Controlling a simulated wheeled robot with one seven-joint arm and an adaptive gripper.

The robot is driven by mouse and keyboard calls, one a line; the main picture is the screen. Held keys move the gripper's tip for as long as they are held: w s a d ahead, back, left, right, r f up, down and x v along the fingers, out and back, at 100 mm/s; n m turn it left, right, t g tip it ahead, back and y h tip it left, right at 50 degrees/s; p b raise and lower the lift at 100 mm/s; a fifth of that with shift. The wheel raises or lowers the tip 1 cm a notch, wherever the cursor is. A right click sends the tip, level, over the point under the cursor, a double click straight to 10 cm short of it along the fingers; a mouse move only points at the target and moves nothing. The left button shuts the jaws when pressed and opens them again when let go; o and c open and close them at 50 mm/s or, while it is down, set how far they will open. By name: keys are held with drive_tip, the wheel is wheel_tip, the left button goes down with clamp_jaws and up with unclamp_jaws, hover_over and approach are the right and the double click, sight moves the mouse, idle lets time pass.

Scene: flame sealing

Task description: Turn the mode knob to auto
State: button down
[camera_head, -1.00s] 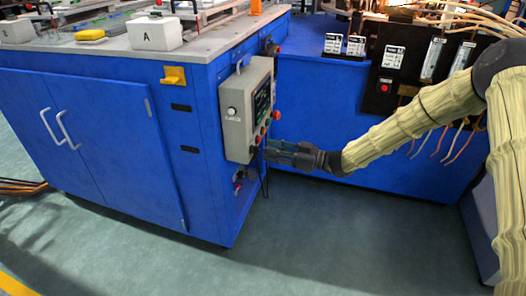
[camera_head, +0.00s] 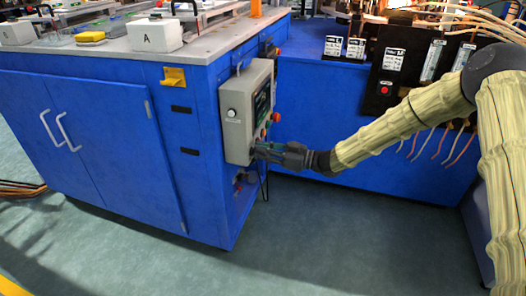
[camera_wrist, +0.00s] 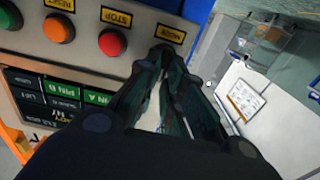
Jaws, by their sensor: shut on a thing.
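The grey control panel box (camera_head: 236,128) hangs on the side of the blue cabinet in the head view. Its face, with buttons and a screen, fills the upper left of the wrist view (camera_wrist: 88,60). My gripper (camera_head: 258,151) is at the lower part of the panel face. In the wrist view my gripper (camera_wrist: 164,52) points at the panel, its fingertips close together just below the yellow mode label (camera_wrist: 170,33). It is shut on the mode knob, which the fingers hide. The knob's setting cannot be read.
A red button (camera_wrist: 112,42) and an orange button (camera_wrist: 58,28) sit left of my fingers in the wrist view. A screen with green fields (camera_wrist: 97,97) lies below them. The floor (camera_head: 330,235) in front of the cabinets is clear.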

drive_tip(key=shift+w+r+p, duration=0.1)
drive_tip(key=shift+p, duration=0.3)
drive_tip(key=shift+r+m+p, duration=0.15)
drive_tip(key=shift+m+p, duration=0.85)
drive_tip(key=shift+p, duration=0.2)
drive_tip(key=shift+w+d+f+m+p, duration=0.1)
drive_tip(key=shift+w+f+m+p, duration=0.05)
drive_tip(key=shift+m+p, duration=0.9)
drive_tip(key=shift+w+f+m+p, duration=0.1)
drive_tip(key=shift+m+p, duration=0.8)
drive_tip(key=shift+m, duration=0.3)
drive_tip(key=shift+w+d+f+m+p, duration=0.1)
drive_tip(key=shift+w+f+m+p, duration=0.05)
drive_tip(key=shift+m+p, duration=0.9)
drive_tip(key=shift+m, duration=0.3)
drive_tip(key=c, duration=1.5)
unclamp_jaws()
drive_tip(key=shift+c, duration=0.2)
